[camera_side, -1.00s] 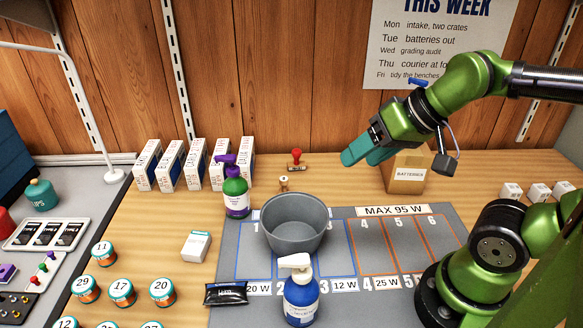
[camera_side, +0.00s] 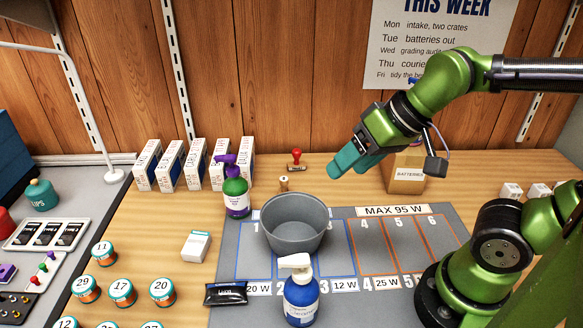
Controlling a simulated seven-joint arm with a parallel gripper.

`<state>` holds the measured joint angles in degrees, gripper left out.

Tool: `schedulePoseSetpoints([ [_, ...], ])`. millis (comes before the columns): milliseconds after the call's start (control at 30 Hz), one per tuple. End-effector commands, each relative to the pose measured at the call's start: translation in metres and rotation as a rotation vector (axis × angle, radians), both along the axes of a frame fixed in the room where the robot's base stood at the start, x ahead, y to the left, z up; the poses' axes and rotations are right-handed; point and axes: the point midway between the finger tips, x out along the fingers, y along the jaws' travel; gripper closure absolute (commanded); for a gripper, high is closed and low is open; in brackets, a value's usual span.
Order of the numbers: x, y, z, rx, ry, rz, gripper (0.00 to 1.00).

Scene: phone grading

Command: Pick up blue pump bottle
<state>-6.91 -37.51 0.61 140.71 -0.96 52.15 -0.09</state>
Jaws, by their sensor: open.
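The blue pump bottle (camera_side: 301,298) with a white pump head stands upright at the front of the grey mat (camera_side: 345,285), in front of the grey bowl (camera_side: 294,240). Its base is cut off or close to the lower picture edge. My gripper (camera_side: 343,170) is open and empty, with teal fingers. It hangs in the air behind and to the right of the bowl, well apart from the blue bottle. The gap between its fingers is hard to see from this side.
A green bottle with a purple pump (camera_side: 236,190) stands behind the bowl to the left. A black packet (camera_side: 226,293) lies left of the blue bottle. Numbered jars (camera_side: 122,292) fill the front left. A batteries box (camera_side: 405,172) and a red stamp (camera_side: 296,160) stand at the back.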

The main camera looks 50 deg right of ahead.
Motion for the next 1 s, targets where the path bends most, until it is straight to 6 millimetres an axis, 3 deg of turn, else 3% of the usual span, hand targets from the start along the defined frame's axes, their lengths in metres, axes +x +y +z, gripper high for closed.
schedulePoseSetpoints([
  [200, 0.007, 0.099, 0.011, -0.232, 0.186, 0.535, 0.36],
  [300, 0.001, 0.137, 0.018, -0.361, 0.259, 0.782, 0.36],
  [400, -0.006, 0.159, 0.029, -0.454, 0.312, 0.950, 0.36],
  [567, -0.010, 0.155, 0.045, -0.502, 0.348, 1.037, 0.36],
  [667, -0.014, 0.153, 0.038, -0.505, 0.366, 1.061, 0.36],
  [1000, -0.014, 0.152, -0.032, -0.506, 0.368, 1.061, 0.36],
])
